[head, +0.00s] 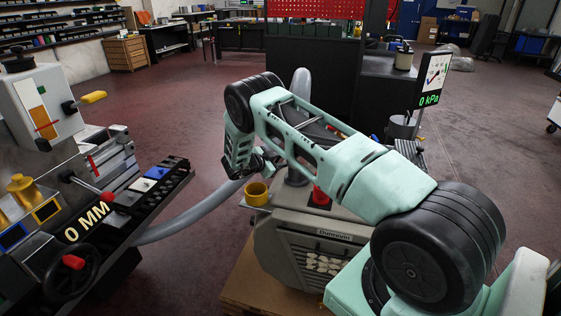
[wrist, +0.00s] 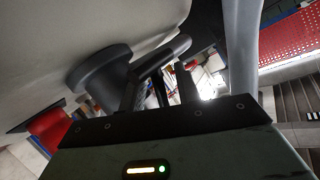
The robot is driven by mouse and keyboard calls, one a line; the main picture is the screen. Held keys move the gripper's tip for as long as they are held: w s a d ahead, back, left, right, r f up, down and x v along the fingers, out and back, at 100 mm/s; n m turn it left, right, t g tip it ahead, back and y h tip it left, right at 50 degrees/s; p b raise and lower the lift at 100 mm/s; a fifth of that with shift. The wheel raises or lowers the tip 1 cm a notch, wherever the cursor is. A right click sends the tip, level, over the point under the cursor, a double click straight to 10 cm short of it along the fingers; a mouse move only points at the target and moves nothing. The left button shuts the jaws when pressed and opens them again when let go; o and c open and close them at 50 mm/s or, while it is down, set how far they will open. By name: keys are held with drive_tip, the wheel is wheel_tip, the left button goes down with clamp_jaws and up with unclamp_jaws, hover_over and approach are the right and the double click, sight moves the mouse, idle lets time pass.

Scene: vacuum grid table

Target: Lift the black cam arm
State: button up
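In the wrist view, a dark grey round body (wrist: 92,78) carries a black arm (wrist: 168,52) that slants up to the right; this looks like the cam arm. My gripper (wrist: 160,82) has its two dark fingers apart, with a bright gap between them. The black arm crosses close by the fingertips; I cannot tell whether it touches a finger or lies between them. In the head view, my gripper (head: 266,167) is at the left end of my arm, above the grey vacuum machine (head: 275,238). The cam arm cannot be made out there.
A yellow cup (head: 257,195) and a red knob (head: 319,196) are on the machine near my gripper. A grey hose (head: 180,228) runs left of it; a hose also shows close in the wrist view (wrist: 243,40). A display reading 0 kPa (head: 432,80) stands behind.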

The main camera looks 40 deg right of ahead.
drive_tip(key=shift+d+f, duration=0.2)
drive_tip(key=shift+d, duration=0.3)
clamp_jaws()
